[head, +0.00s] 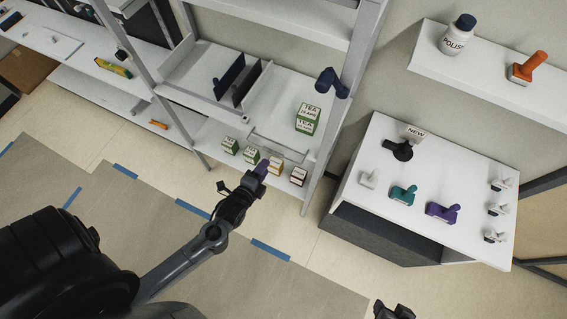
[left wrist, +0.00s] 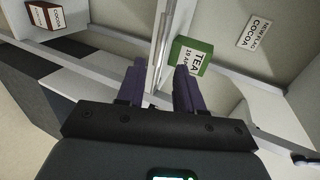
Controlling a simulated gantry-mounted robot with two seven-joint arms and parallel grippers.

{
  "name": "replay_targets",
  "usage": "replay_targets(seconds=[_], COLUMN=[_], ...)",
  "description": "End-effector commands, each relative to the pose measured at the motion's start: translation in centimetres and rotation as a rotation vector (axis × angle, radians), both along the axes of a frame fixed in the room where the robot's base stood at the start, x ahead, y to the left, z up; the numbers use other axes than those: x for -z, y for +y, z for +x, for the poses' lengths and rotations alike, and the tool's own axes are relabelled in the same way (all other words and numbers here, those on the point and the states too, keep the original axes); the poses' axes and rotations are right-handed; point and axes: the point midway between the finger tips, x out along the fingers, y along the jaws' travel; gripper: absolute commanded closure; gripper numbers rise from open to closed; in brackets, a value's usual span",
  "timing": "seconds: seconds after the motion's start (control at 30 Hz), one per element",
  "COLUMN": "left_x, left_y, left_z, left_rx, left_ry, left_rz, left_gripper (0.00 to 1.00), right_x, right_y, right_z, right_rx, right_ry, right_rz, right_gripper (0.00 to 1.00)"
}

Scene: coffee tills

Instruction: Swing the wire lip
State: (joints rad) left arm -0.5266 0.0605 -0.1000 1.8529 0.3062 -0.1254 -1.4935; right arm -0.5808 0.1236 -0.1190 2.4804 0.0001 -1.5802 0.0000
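The wire lip (head: 278,149) looks like a thin pale rail along the front of the low white shelf, behind the small boxes. My left gripper (head: 261,168) is at the shelf's front edge, beside the small green and tan boxes. In the left wrist view its two purple fingers (left wrist: 160,88) stand apart, with a thin pale bar (left wrist: 161,45) running up between them. I cannot tell whether they touch it. A green tea box (left wrist: 190,56) is just beyond the right finger. My right gripper (head: 393,311) is partly cut off at the bottom edge.
Small green boxes (head: 230,146), a tan box (head: 275,166) and a brown box (head: 298,176) line the shelf front. Larger tea boxes (head: 307,119) stand behind. A white table (head: 385,218) with stamp-like tools is at right. The floor in front is open.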

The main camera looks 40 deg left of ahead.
Motion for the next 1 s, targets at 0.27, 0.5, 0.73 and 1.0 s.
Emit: replay_targets(seconds=[0.27,0.5,0.73,1.0], left_x=[1.1,2.5,3.6,2.8], left_y=[0.3,0.9,1.5,1.4], left_z=[1.9,4.9,7.6,7.3], left_rx=[0.0,0.0,-0.001,0.001], left_ry=[-0.006,-0.007,-0.007,-0.003], left_rz=[-0.002,-0.003,-0.004,-0.003], left_gripper=[0.64,0.64,0.64,1.0], right_x=[2.2,5.2,8.8,7.5], right_y=[0.5,0.3,0.1,-0.1], right_z=[0.0,0.0,0.0,0.1], right_rx=[0.001,0.005,0.0,-0.004], right_ry=[0.0,0.0,0.0,-0.003], right_rz=[0.013,0.011,0.003,-0.004], right_gripper=[0.57,0.57,0.57,0.57])
